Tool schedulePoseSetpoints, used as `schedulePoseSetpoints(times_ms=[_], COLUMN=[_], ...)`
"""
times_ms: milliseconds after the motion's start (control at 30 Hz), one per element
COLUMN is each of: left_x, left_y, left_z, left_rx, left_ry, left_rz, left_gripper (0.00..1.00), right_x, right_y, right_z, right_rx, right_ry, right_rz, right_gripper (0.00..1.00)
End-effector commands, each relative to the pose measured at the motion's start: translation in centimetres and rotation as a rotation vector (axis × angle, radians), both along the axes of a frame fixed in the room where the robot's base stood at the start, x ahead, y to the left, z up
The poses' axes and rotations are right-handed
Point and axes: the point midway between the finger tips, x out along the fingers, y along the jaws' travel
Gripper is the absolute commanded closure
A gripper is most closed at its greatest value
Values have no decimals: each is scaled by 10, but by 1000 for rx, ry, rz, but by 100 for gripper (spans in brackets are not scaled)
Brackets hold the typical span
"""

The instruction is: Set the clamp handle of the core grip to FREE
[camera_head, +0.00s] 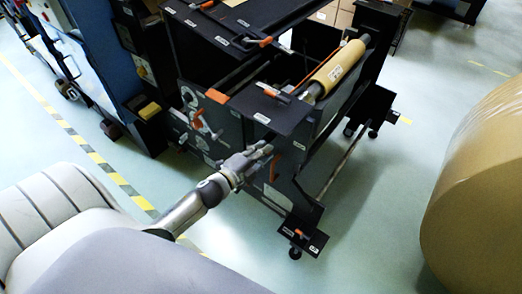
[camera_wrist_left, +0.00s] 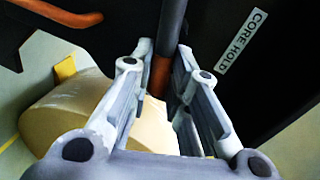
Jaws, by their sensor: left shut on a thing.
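The clamp handle, a dark grey bar with an orange part (camera_wrist_left: 160,76), stands between my left gripper's fingers in the left wrist view. A label reading CORE HOLD (camera_wrist_left: 242,41) is on the dark panel beside it. My left gripper (camera_head: 268,151) is at the front side of the black machine in the head view; it also shows in the left wrist view (camera_wrist_left: 158,66). It is shut on the handle. In the head view the gripper and the machine's dark side mostly hide the handle. My right gripper is not in view.
The black machine carries a kraft roll (camera_head: 339,66) on its shaft. Other orange handles (camera_head: 217,96) sit on its panels. A large brown roll (camera_head: 482,185) stands at the right. The pale floor between it and the machine is clear.

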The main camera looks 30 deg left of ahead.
Motion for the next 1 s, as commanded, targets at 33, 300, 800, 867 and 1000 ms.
schedulePoseSetpoints(times_ms=[33, 300, 800, 867, 1000], left_x=[-2, -2, -2, -2, -3], left_y=[-3, -3, -3, -3, -3], left_z=[-4, -7, -9, -9, -9], left_rx=[24, 140, 178, 178, 178], left_ry=[3, -5, -6, -6, -5], left_rz=[-3, -2, -2, -2, -2], left_gripper=[100, 100, 100, 100, 74], right_x=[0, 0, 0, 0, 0], right_y=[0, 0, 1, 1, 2], right_z=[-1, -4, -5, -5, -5], right_rx=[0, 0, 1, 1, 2], right_ry=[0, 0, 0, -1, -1], right_rz=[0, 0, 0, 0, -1], right_gripper=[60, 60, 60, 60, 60])
